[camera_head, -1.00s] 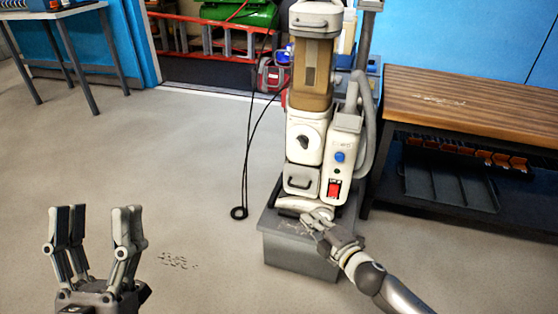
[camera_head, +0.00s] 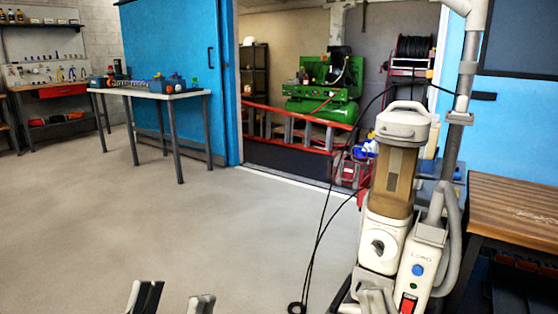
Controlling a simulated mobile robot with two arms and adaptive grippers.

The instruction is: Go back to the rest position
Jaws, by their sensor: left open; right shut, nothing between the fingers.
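My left gripper (camera_head: 172,301) shows only by its fingertips at the bottom edge, left of centre. The fingers are apart with bare floor between them, so it is open and empty. Its palm and arm are below the frame.
A wooden bench (camera_head: 520,215) stands at the right edge beside the machine. A black cable (camera_head: 318,240) hangs to the floor left of it. A white-topped table (camera_head: 150,93) and a green compressor (camera_head: 325,95) stand further back. The floor (camera_head: 150,220) at left is clear.

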